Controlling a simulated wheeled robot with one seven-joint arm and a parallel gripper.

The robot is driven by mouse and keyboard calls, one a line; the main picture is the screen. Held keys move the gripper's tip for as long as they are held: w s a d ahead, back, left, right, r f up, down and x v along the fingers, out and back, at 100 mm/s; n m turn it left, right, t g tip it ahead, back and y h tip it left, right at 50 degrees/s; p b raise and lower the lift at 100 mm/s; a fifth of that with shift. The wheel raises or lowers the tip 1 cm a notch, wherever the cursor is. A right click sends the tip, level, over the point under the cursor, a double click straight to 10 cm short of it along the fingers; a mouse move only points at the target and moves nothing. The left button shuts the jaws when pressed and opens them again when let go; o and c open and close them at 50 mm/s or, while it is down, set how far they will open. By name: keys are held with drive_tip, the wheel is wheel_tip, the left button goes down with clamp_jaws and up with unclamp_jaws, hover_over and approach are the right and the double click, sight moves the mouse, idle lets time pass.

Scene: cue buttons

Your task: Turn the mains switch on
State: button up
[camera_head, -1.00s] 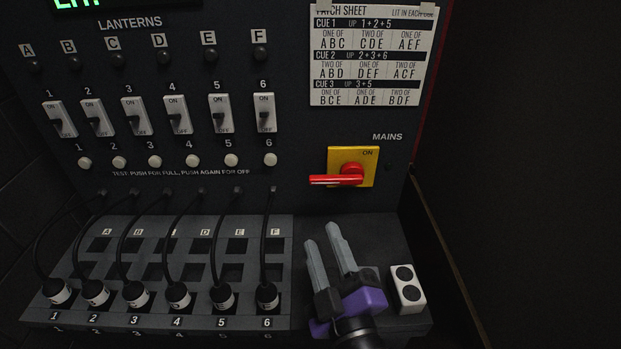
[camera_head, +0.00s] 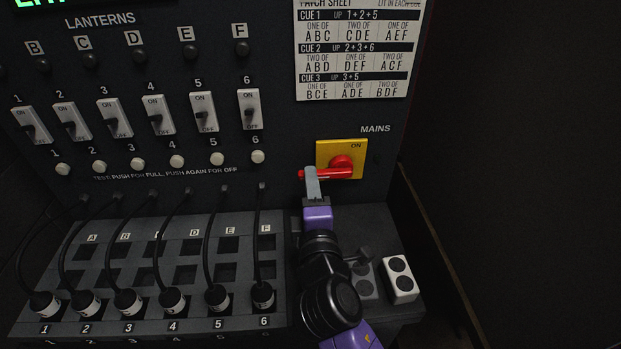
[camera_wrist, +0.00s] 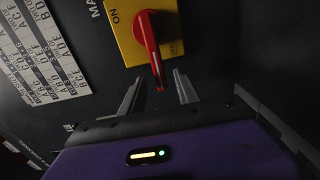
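The mains switch is a red lever (camera_head: 330,173) on a yellow plate (camera_head: 326,150) marked ON at its upper right. In the head view the lever points left, level, and its round hub is at the right. My gripper (camera_head: 312,175) is raised to the lever's left end, in front of the panel. In the wrist view the red lever (camera_wrist: 150,45) reaches down from the yellow plate (camera_wrist: 120,28), and its tip lies between my two fingers (camera_wrist: 160,92). The fingers stand apart with gaps beside the lever. Whether either finger touches it cannot be told.
Numbered white lantern switches (camera_head: 204,112) and round test buttons (camera_head: 217,159) sit left of the mains switch. Cables run into the patch board (camera_head: 190,246) below. The patch sheet (camera_head: 352,50) hangs above.

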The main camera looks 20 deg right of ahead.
drive_tip(key=shift+w+d, duration=0.25)
drive_tip(key=shift+w, duration=0.4)
clamp_jaws()
idle(1.0)
